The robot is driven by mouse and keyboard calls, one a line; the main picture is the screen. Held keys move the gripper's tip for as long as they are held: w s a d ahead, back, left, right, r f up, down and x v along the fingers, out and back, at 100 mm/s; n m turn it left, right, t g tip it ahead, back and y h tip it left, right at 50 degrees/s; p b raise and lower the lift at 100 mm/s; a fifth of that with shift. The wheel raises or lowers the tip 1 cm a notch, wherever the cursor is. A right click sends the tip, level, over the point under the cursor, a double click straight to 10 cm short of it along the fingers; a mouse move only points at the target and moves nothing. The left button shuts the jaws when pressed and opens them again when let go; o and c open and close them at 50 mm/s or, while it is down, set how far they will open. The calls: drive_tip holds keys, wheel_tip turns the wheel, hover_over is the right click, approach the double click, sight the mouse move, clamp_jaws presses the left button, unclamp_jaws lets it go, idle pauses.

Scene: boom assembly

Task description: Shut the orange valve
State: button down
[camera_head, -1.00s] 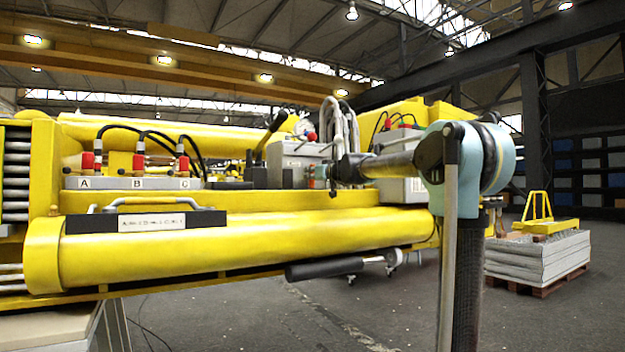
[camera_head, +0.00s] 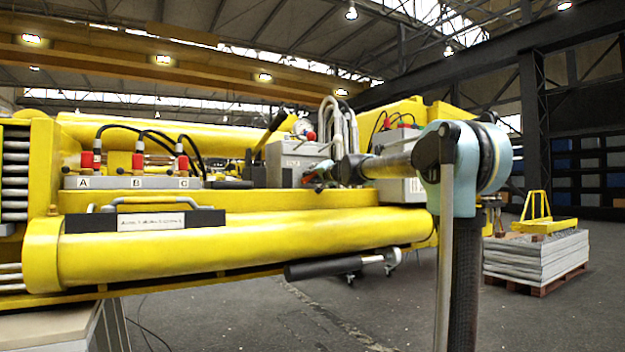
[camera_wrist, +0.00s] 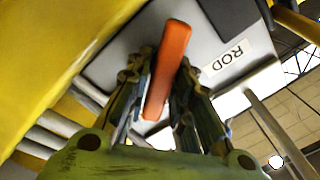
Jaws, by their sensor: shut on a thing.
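The orange valve handle (camera_wrist: 169,62) is a long flat lever in the middle of the wrist view. It stands in front of a grey box face. My gripper (camera_wrist: 160,88) has one dark finger on each side of the handle and is shut on it. The handle's far end extends past the fingertips. In the head view, my gripper (camera_head: 319,172) is at the front of the grey valve box (camera_head: 290,160); the handle there is small and mostly hidden by the fingers.
A label reading "ROD" (camera_wrist: 230,57) is on the box beside the handle. A yellow boom cylinder (camera_head: 240,250) runs below my gripper. Hoses (camera_head: 345,120) rise just behind my wrist. Red-capped fittings (camera_head: 138,160) stand to the left.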

drive_tip(key=m, duration=0.3)
drive_tip(key=shift+w+d+f+m, duration=0.15)
drive_tip(key=shift+d+m, duration=0.1)
drive_tip(key=shift+m, duration=0.05)
drive_tip(key=shift+f+m, duration=0.2)
drive_tip(key=shift+m, duration=1.6)
drive_tip(key=c, duration=1.5)
unclamp_jaws()
drive_tip(key=shift+f, duration=0.1)
drive_tip(key=v, duration=1.2)
drive_tip(key=shift+w, duration=0.1)
